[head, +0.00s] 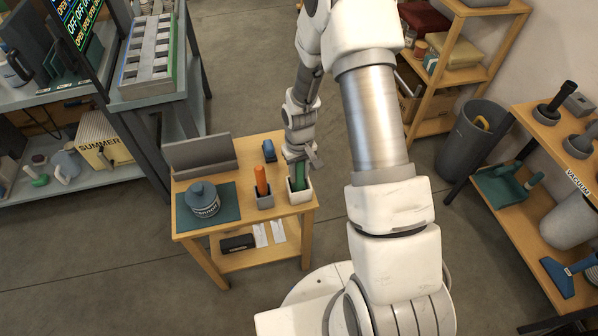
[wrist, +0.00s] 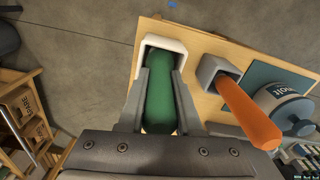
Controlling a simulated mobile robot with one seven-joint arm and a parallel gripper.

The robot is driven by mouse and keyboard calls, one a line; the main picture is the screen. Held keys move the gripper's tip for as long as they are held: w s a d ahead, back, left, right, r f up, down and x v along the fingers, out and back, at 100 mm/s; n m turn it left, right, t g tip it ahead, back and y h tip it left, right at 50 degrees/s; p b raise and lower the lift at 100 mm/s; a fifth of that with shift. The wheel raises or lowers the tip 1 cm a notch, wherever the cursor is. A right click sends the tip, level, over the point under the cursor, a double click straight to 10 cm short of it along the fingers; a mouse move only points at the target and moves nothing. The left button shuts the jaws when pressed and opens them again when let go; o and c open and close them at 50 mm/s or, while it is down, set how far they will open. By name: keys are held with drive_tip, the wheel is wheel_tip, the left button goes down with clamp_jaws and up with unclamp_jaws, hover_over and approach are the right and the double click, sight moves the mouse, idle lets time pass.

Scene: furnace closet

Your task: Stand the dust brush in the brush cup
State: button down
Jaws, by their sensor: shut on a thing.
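The dust brush appears to be the green-handled thing (head: 299,179) between my fingers; the wrist view shows its long green handle (wrist: 160,108). My gripper (head: 302,164) is shut on it, as the wrist view also shows (wrist: 162,85). The white cup (head: 301,197) stands at the right front corner of the small wooden table. It also shows in the wrist view (wrist: 148,43), with the green end at or inside its mouth. I cannot tell whether the brush touches the cup's bottom. Any bristles are hidden.
Close left of the white cup, a grey cup (head: 265,203) holds an orange-handled thing (head: 261,180). A blue-grey jar (head: 203,199) stands on a teal mat (head: 230,206). A blue object (head: 269,150) lies behind the cups. A grey panel (head: 197,154) stands along the table's back.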

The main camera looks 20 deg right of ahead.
drive_tip(key=c, duration=0.5)
unclamp_jaws()
wheel_tip(320, 180, up, 17)
drive_tip(key=shift+s+r+p, duration=0.1)
drive_tip(key=shift+r+p, duration=0.05)
drive_tip(key=shift+p, duration=0.95)
drive_tip(key=s+r+t, duration=0.1)
drive_tip(key=s+r, duration=0.3)
drive_tip(key=r, duration=0.4)
drive_tip(key=s+r+t, duration=0.2)
drive_tip(key=s+r, duration=0.2)
drive_tip(key=r, duration=0.4)
drive_tip(key=s+r, duration=0.2)
drive_tip(key=s, duration=0.2)
drive_tip(key=s+r+m+t+p, duration=0.1)
drive_tip(key=s+r, duration=0.2)
drive_tip(key=s, duration=0.1)
drive_tip(key=s+r+t, duration=0.1)
drive_tip(key=s+r, duration=0.1)
drive_tip(key=s, duration=0.2)
drive_tip(key=shift+s+r+m+p, duration=0.1)
drive_tip(key=shift+r+m+p, duration=0.2)
drive_tip(key=shift+m+p, duration=0.1)
